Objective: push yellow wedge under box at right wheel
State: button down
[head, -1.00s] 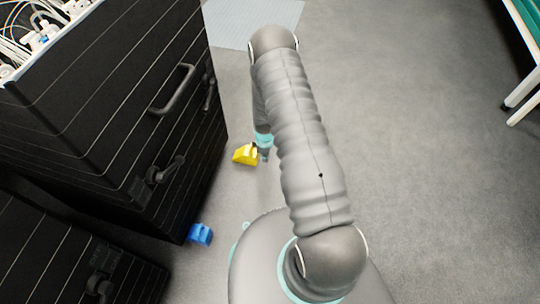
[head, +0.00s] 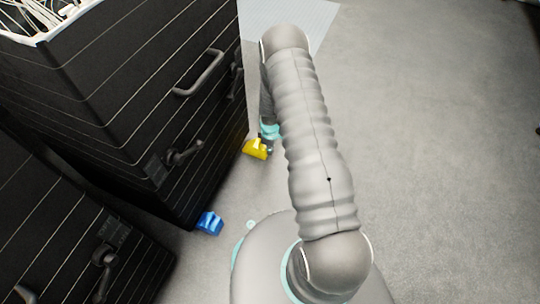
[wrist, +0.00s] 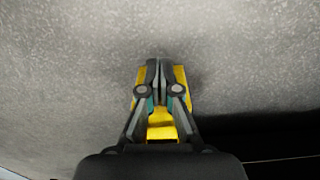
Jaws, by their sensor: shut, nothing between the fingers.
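The yellow wedge (head: 255,149) lies on the floor by the lower right edge of the black box (head: 140,90). In the head view its left end is close to the box's base; I cannot tell whether it touches or is under it. My gripper (head: 269,147) is low at the wedge's right side, partly hidden by my arm. In the wrist view my gripper (wrist: 158,64) is shut and empty, its fingers over the yellow wedge (wrist: 182,78), covering its middle. The box's wheels do not show.
A blue wedge (head: 209,223) lies on the floor at the box's near corner. A second black box (head: 60,230) stands at the lower left. A light grey mat (head: 310,20) lies behind my arm.

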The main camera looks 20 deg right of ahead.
aim_at(263, 147)
jog(key=shift+w+a+f+b, duration=0.1)
jog(key=shift+w+a+b, duration=0.55)
jog(key=shift+w+a, duration=0.7)
jog(key=shift+w, duration=0.05)
jog(key=shift+s, duration=0.2)
jog(key=s+d, duration=0.1)
jog(key=s+d+r, duration=0.1)
jog(key=d, duration=0.1)
jog(key=shift+s+d+r, duration=0.1)
jog(key=shift+s+d, duration=0.1)
notch_tip(263, 147, up, 9)
jog(key=p, duration=0.1)
jog(key=shift+s, duration=0.15)
